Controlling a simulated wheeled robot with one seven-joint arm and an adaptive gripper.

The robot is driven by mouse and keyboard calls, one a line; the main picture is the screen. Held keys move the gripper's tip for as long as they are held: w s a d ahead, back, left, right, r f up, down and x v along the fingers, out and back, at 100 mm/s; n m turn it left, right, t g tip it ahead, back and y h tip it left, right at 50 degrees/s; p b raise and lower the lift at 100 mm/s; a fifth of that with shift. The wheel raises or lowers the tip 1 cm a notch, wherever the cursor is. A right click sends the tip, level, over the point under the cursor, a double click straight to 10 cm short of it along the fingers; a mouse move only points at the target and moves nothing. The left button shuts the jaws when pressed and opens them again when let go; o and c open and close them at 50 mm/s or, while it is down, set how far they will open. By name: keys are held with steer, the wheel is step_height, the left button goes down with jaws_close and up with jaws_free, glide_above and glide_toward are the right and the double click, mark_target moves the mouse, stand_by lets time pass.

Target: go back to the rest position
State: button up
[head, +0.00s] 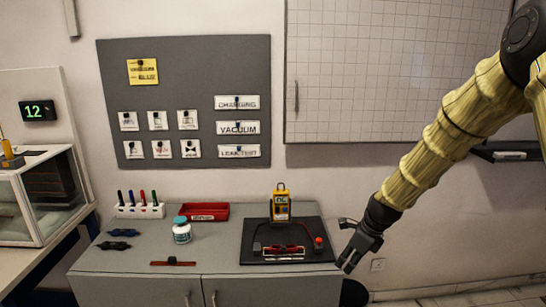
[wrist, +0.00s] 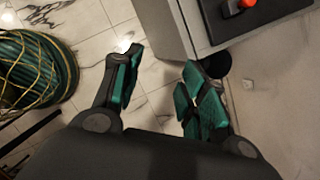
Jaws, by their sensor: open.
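My gripper (head: 352,252) hangs at the end of my arm, just off the right end of the grey cabinet in the head view, pointing down. In the wrist view its two green-padded fingers (wrist: 160,92) stand apart with nothing between them, over the tiled floor. The cabinet's corner and a dark board with an orange-red knob (wrist: 245,5) show beyond the fingers at the top right.
On the grey cabinet (head: 215,258) sit a black board with a yellow gauge (head: 281,204), a red tray (head: 203,211), a white-and-teal jar (head: 181,231) and a marker rack (head: 139,211). A coiled green hose (wrist: 35,70) lies at left in the wrist view.

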steer(key=s+f+n+g+h, duration=0.1)
steer(key=s+f+n, duration=0.5)
steer(key=s+f, duration=0.5)
steer(key=s+f+n+g+h, duration=0.1)
steer(key=s+f+n, duration=0.4)
steer(key=s+f, duration=0.6)
steer(key=s+f+n, duration=0.5)
steer(key=s+n, duration=0.2)
steer(key=s, duration=0.5)
steer(key=s+f+n, duration=0.6)
steer(key=s, duration=0.6)
steer(key=shift+s+a+f+n+g+h, duration=0.15)
steer(key=shift+s+f+n+g+h, duration=0.1)
steer(key=shift+n+g+h, duration=0.15)
